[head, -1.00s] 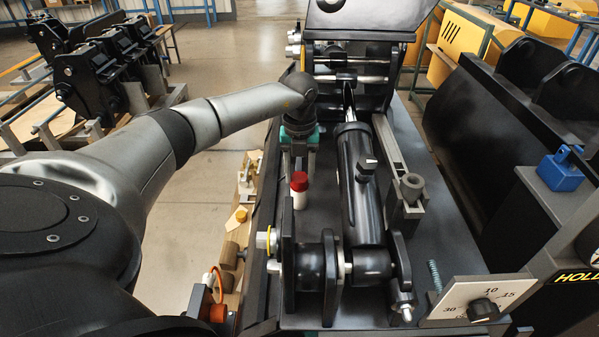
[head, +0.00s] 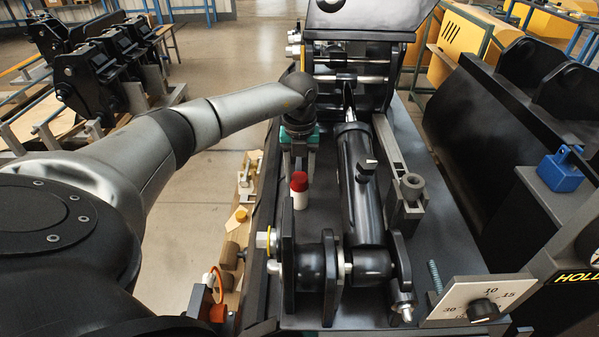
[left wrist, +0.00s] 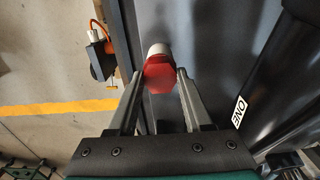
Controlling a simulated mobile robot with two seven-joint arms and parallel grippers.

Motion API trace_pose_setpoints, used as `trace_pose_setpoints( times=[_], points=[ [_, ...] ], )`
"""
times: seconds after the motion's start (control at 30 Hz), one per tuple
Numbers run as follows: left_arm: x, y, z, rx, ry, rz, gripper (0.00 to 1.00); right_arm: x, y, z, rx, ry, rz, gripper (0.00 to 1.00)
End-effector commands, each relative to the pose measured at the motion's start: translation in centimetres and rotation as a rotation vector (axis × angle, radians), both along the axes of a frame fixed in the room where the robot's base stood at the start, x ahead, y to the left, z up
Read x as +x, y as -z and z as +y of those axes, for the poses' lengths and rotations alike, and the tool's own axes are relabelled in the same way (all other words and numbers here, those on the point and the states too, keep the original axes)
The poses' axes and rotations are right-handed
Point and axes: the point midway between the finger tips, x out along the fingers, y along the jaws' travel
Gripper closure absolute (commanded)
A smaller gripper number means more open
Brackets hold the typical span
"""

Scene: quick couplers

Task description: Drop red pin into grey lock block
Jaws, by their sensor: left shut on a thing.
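The red pin has a red six-sided head and a white lower part; it shows in the head view (head: 299,182) left of the black cylinder. It also shows in the left wrist view (left wrist: 160,76). My left gripper (head: 299,174) comes down from behind it, and its two grey fingers are closed on the red head, one on each side (left wrist: 160,84). The pin is about upright; I cannot tell whether its lower end touches the plate. The grey lock block (head: 411,188), with a round ring on top, is to the right, past the cylinder. My right gripper is not in view.
The black cylinder (head: 359,190) lies between pin and block. Black upright lugs (head: 288,262) stand in front of the pin. A dial plate (head: 470,302) is at lower right, with a blue padlock-like piece (head: 561,169) farther right. Bare dark plate surrounds the pin.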

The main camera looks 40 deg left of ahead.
Motion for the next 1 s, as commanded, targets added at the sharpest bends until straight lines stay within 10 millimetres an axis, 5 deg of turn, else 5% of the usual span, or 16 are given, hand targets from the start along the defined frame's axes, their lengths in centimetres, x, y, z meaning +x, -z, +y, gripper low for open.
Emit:
trace_pose_setpoints(
  times=[1.0],
  points=[
    [0.0,-4.1,0.0,0.0,0.0,-0.001,1.0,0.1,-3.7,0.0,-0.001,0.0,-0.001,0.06]
  ],
)
